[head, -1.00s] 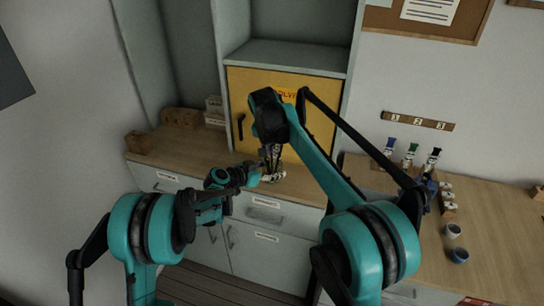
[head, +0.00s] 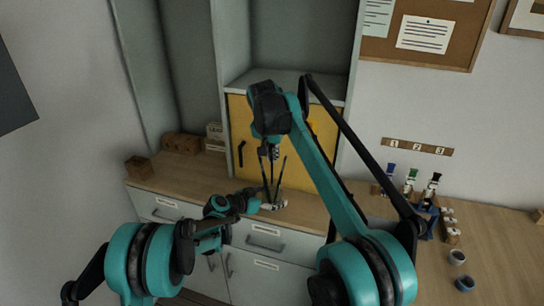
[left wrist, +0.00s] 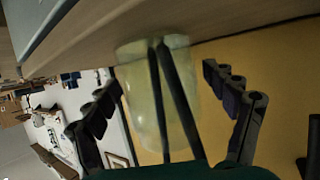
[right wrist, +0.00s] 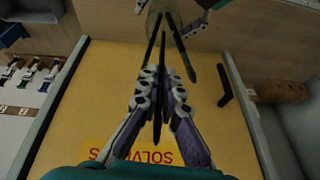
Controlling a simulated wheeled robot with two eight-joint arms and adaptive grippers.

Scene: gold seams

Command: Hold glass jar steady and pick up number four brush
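The glass jar (left wrist: 150,105), pale and translucent, stands on the counter with dark brush handles rising from it. It also shows in the right wrist view (right wrist: 158,20). My left gripper (left wrist: 160,85) has one finger on each side of the jar, fingertips close against its walls. My right gripper (right wrist: 158,95) is above the jar, its fingers closed together on a dark brush handle (right wrist: 163,60). The lower end of that brush is by the jar's mouth. Two other brushes (right wrist: 150,50) (right wrist: 183,55) lean out on either side. No number is readable on any brush.
A yellow cabinet door (head: 240,115) stands just behind the jar. Wooden boxes (head: 138,167) sit to the left on the counter (head: 185,178). At the right, several bottles (head: 410,178) and small cups (head: 457,257) stand on another worktop.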

